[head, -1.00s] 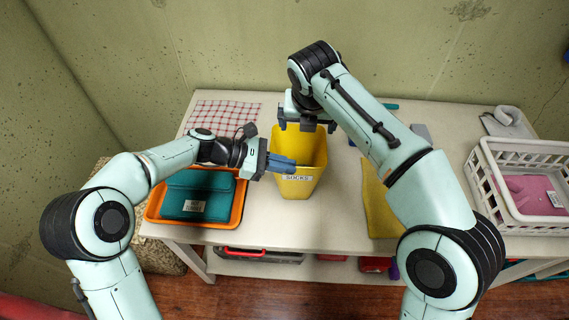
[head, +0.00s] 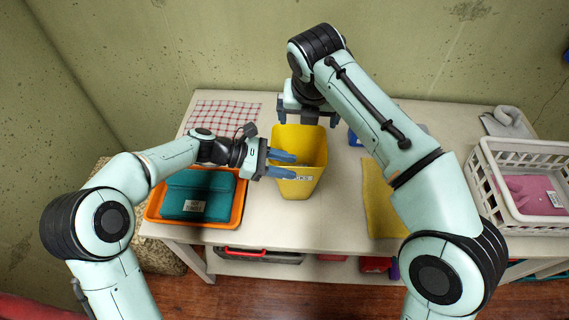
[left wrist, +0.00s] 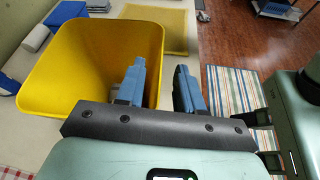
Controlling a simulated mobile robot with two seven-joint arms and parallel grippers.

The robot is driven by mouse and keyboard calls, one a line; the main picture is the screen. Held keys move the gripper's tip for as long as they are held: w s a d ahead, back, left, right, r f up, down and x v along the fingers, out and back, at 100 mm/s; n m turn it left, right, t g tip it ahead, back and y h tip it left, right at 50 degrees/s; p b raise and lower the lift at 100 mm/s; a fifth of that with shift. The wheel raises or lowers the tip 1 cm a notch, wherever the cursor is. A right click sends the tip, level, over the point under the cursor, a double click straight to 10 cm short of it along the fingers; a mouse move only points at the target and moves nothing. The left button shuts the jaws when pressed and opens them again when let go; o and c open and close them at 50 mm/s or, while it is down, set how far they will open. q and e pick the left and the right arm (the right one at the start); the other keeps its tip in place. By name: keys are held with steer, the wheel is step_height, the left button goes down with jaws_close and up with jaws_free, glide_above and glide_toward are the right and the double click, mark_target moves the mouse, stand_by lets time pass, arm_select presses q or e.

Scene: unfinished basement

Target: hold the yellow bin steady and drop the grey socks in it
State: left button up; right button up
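The yellow bin (head: 306,190) stands upright on the table, its front label partly covered by a finger; it also shows in the left wrist view (left wrist: 75,60), where its visible inside looks empty. My left gripper (head: 283,164) is open at the bin's left side; in the left wrist view (left wrist: 162,88) one finger is over the inside and one outside the wall. My right gripper (head: 308,117) is open above the bin's back edge, with nothing seen between its fingers. A grey roll (left wrist: 36,38) lies beyond the bin in the left wrist view; I cannot tell whether it is the grey socks.
An orange tray (head: 236,215) with a teal pouch (head: 190,196) is left of the bin. A yellow cloth (head: 380,205) and a white basket (head: 482,190) are to the right. A checked cloth (head: 222,115) lies behind left. A grey bundle (head: 507,115) is at the back right.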

arm_select(q)
steer(key=v, duration=1.2)
steer(key=shift+s, duration=0.1)
